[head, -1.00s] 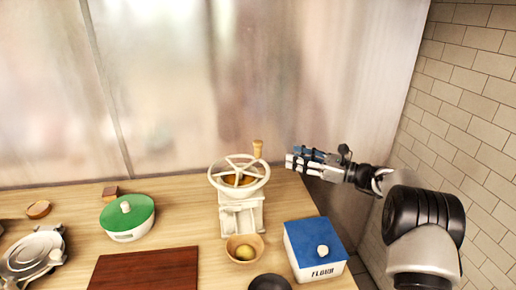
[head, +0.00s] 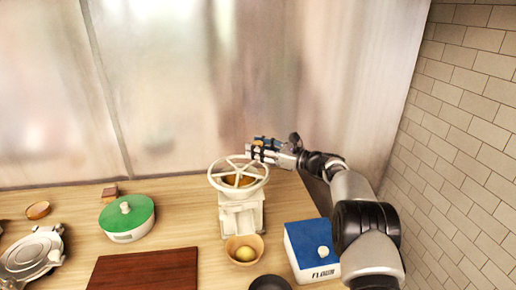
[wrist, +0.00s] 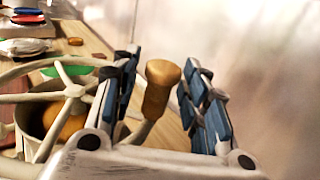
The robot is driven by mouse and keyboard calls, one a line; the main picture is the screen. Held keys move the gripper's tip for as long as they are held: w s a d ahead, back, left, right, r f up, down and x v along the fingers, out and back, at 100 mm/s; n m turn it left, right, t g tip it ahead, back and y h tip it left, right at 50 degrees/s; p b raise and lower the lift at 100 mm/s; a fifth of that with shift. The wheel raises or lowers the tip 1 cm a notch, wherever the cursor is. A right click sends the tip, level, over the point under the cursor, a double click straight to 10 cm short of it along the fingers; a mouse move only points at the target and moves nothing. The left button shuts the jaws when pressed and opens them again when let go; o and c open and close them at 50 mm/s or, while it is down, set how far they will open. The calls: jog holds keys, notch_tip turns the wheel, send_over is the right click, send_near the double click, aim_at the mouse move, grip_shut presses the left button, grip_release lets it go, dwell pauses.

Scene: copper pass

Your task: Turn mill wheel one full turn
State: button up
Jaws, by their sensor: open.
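The mill (head: 241,212) is cream-white and stands upright on the wooden counter, with a spoked wheel (head: 224,170) on top. The wheel's wooden handle (wrist: 160,88) rises between the two finger pads of my gripper (wrist: 162,100) in the wrist view. My gripper (head: 262,150) is open around the handle, at the wheel's right rear rim in the head view. Gaps show on both sides of the handle, so the pads look clear of it. In the head view the fingers mostly hide the handle.
A wooden bowl (head: 256,243) with a yellow thing in it stands before the mill. A blue-lidded flour box (head: 302,236) is at the right, below my arm. A green-lidded pot (head: 140,211) and a dark red board (head: 150,272) are to the left. A wall stands behind.

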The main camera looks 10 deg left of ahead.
jog(key=shift+c, duration=0.3)
grip_shut()
dwell(0.5)
